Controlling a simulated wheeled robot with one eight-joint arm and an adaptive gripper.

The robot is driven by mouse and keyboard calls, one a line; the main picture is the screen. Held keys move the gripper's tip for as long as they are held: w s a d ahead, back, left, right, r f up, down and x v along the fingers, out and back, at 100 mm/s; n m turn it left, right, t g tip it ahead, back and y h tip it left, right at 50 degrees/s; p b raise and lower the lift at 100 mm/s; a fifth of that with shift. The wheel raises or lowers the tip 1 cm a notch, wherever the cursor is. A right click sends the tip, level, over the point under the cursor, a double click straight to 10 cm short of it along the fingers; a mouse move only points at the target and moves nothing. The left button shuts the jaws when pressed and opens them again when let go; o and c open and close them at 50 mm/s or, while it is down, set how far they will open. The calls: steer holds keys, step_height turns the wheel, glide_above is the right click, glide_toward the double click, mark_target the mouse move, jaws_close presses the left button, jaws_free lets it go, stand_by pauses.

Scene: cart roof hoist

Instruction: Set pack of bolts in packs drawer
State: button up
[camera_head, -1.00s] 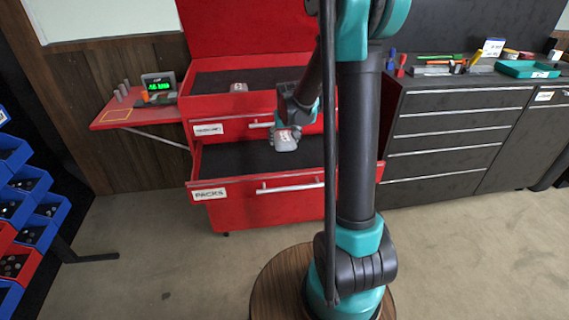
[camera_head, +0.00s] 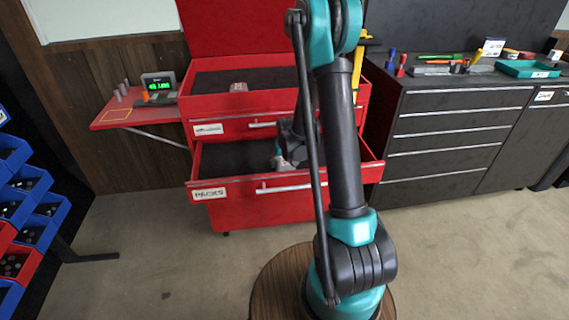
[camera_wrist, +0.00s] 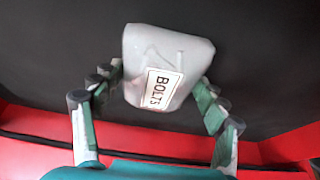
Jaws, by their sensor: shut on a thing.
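The pack of bolts (camera_wrist: 168,60) is a pale grey pouch with a white BOLTS label. In the wrist view it sits between the two fingers of my gripper (camera_wrist: 158,85), which is shut on it. In the head view my gripper (camera_head: 283,160) is low inside the open red packs drawer (camera_head: 235,208), whose front bears a PACKS label. The arm largely hides the pack there. Dark drawer lining lies behind the pack in the wrist view. I cannot tell whether the pack touches the drawer floor.
Another small pack (camera_head: 238,87) lies in the cart's top compartment. A shut labelled drawer (camera_head: 230,129) is above the open one. A side shelf (camera_head: 122,113) with a green-lit display is on the left. A dark tool cabinet (camera_head: 450,130) stands right. The drawer's left part is clear.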

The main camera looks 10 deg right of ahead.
steer(key=o, duration=1.2)
steer(key=shift+f, duration=0.1)
steer(key=v, duration=1.2)
steer(key=s+d, duration=0.2)
steer(key=s, duration=1.1)
steer(key=s+d, duration=0.2)
steer(key=s, duration=1)
steer(key=shift+s+r, duration=0.25)
steer(key=shift+s, duration=0.15)
